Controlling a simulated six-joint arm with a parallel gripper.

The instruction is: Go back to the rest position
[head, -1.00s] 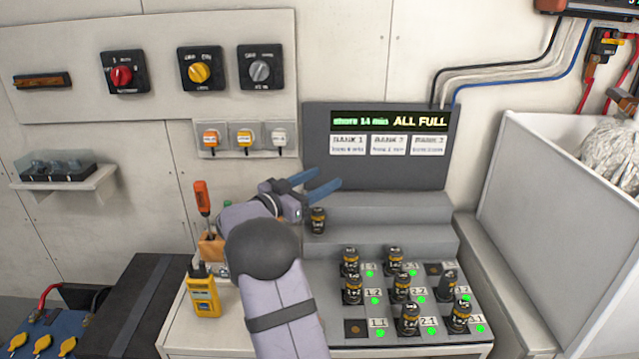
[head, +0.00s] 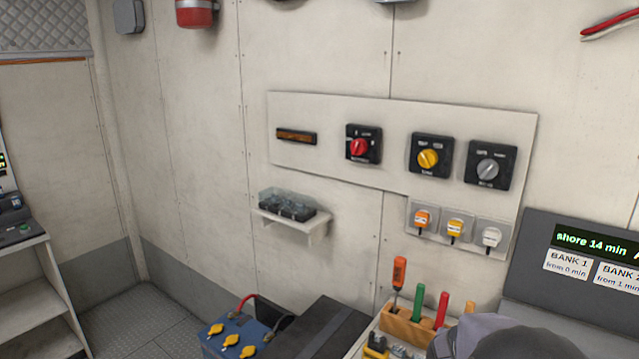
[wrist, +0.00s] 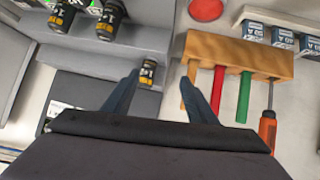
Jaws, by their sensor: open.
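My gripper (wrist: 160,88) is open in the wrist view, its two blue fingers apart with nothing gripped between them. A dark battery (wrist: 148,75) with a yellowish band stands on a grey step beside the left fingertip; I cannot tell whether they touch. More batteries (wrist: 110,18) show at the top left. In the head view, only a rounded part of my arm (head: 510,342) shows at the bottom right, and my gripper is out of that picture.
A wooden tool block (wrist: 235,55) with red, green and orange handles lies right of my fingers; it also shows in the head view (head: 407,328). A panel with rotary switches (head: 330,115) is on the wall. A grey display board (head: 570,235) stands at the right. A blue battery box (head: 232,343) is low down.

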